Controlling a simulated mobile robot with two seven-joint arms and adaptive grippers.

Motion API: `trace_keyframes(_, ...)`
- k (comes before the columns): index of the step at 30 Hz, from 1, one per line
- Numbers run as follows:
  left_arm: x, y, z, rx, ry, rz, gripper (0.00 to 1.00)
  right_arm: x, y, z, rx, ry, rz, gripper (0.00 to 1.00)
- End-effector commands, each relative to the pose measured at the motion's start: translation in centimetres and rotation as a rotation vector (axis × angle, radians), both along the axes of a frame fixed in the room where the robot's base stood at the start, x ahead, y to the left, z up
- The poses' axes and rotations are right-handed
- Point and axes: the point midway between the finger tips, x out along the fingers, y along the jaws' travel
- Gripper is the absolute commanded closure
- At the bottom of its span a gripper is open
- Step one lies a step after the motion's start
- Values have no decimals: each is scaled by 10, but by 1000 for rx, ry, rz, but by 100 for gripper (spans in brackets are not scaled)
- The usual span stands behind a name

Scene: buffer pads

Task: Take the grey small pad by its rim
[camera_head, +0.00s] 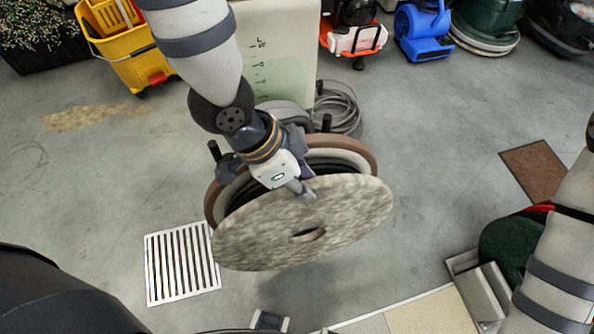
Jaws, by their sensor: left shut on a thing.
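The grey pad (350,212) is a round, mottled disc with a slot-like hole in its middle. It is tilted, with its face towards me. My left gripper (306,192) is shut on its upper rim, with one finger showing over the near face. The other finger is hidden behind the pad. My right arm shows at the right edge, but its gripper is out of view.
A green pad (505,246) lies at lower right. A white floor grate (180,264) is at lower left. Cleaning machines and a yellow bucket (130,60) line the back.

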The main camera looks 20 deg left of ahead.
Motion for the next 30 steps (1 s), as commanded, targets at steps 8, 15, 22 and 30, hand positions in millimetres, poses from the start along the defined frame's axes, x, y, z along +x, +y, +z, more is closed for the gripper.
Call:
trace_keyframes(8,-15,-10,5,0,-4,-3,100,10,0,9,0,-35,0,47)
trace_keyframes(15,-26,-17,6,0,-4,-1,100,16,0,15,0,-57,0,47)
trace_keyframes(22,-27,-18,4,1,-1,0,100,15,0,15,0,-56,0,47)
trace_keyframes(30,-27,-18,5,0,-1,1,100,15,0,15,0,-56,0,47)
